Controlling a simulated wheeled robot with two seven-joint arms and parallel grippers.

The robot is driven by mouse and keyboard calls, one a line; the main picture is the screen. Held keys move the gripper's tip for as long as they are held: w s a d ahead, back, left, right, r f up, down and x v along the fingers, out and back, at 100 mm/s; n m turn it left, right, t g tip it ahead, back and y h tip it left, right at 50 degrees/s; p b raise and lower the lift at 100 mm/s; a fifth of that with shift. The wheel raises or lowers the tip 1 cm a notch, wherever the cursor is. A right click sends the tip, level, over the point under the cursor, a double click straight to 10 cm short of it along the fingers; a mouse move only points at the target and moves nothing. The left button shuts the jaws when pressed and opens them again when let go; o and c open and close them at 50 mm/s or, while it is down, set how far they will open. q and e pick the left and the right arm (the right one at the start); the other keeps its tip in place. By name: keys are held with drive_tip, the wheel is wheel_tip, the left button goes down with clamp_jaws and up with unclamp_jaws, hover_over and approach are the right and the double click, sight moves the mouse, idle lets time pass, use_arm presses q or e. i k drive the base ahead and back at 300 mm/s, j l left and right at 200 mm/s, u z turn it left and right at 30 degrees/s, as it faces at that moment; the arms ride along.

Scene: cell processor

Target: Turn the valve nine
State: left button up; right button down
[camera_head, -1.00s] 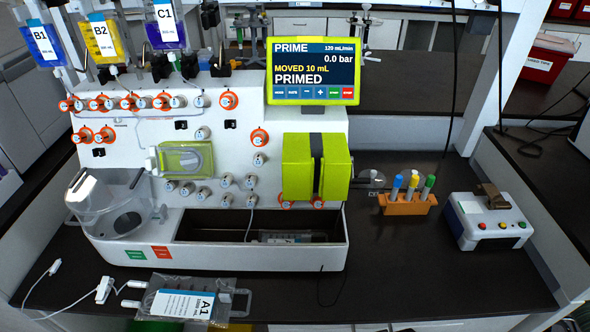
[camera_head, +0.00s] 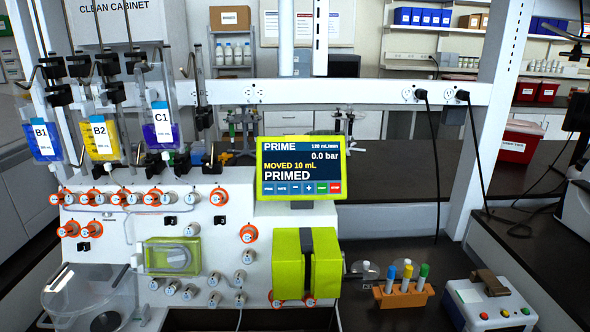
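The white cell processor panel (camera_head: 115,245) stands at the left and centre. It carries several small round valves, some with orange rings, such as the top-row valve (camera_head: 218,197) and the valve below it to the right (camera_head: 248,233). Plain grey valves, such as this one (camera_head: 240,278), sit lower down. The valve numbers are too small to read, so I cannot tell which is valve nine. The screen (camera_head: 302,170) reads PRIME, 0.0 bar, MOVED 10 mL, PRIMED. Neither of my grippers is in view.
Bags B1 (camera_head: 42,142), B2 (camera_head: 100,138) and C1 (camera_head: 161,133) hang above the panel. A green pump block (camera_head: 290,262) and a clear green cover (camera_head: 165,256) stick out from it. An orange tube rack (camera_head: 403,298) and a white device (camera_head: 490,302) stand at the right.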

sight(191, 198)
drive_tip(key=i+j+u, duration=0.15)
drive_tip(key=j+u, duration=0.35)
drive_tip(key=i+j+u, duration=0.2)
drive_tip(key=u, duration=0.3)
